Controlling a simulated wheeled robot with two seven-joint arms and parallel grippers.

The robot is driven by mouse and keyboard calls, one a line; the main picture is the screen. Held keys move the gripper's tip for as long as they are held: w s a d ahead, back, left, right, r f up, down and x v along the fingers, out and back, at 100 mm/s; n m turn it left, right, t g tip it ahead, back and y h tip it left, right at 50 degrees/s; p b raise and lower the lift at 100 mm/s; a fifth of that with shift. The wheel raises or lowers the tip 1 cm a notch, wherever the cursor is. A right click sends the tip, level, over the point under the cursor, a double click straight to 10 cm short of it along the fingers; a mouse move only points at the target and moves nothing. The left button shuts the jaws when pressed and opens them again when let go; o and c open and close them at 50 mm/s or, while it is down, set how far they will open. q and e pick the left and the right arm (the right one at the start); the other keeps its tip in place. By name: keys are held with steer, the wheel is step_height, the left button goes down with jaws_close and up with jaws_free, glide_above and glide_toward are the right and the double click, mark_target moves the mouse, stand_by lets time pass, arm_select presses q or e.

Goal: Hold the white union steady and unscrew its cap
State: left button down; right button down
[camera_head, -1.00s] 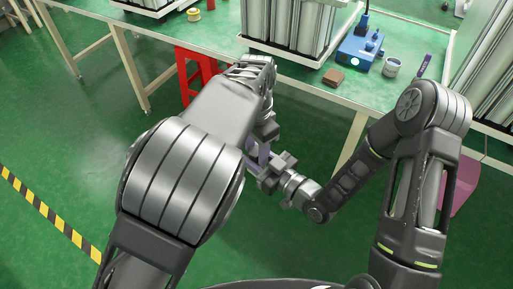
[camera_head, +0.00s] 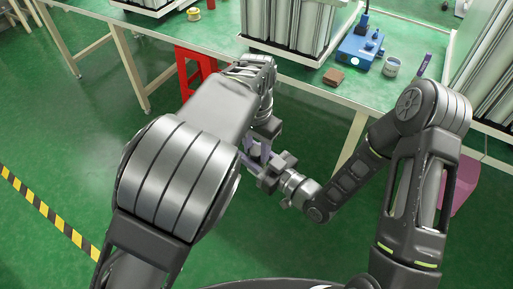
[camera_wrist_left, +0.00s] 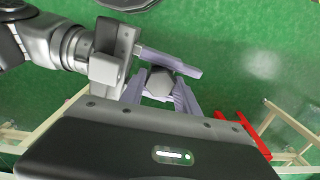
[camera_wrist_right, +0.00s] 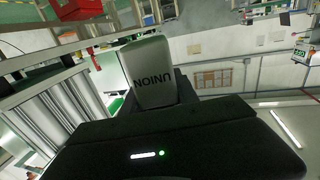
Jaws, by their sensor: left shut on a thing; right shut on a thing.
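The white union (camera_wrist_right: 150,75) shows large in the right wrist view, as a pale grey block with UNION printed upside down on it. My right gripper (camera_head: 252,166) is shut on it from the side; its fingertips are mostly hidden there. In the left wrist view a grey, six-sided piece that looks like the cap (camera_wrist_left: 160,83) sits between the lilac fingers of my left gripper (camera_wrist_left: 160,97), which is shut on it. A finger of my right gripper crosses just beyond it. In the head view the two grippers meet, and my left arm hides most of the union.
The grippers are over open green floor, in front of a workbench (camera_head: 310,88). On the bench stand a tray of metal columns (camera_head: 290,25), a blue device (camera_head: 357,50), a grey cup (camera_head: 391,67) and a brown block (camera_head: 333,77). A red stand (camera_head: 193,75) is under it.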

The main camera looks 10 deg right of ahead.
arm_select(q)
steer(key=c, duration=0.9)
jaws_free()
steer(key=shift+r, duration=2.3)
steer(key=shift+c, duration=0.3)
step_height(320, 180, up, 4)
steer(key=m, duration=0.3)
steer(key=shift+f, duration=0.25)
steer(key=shift+f, duration=0.15)
steer(key=shift+f, duration=3.9)
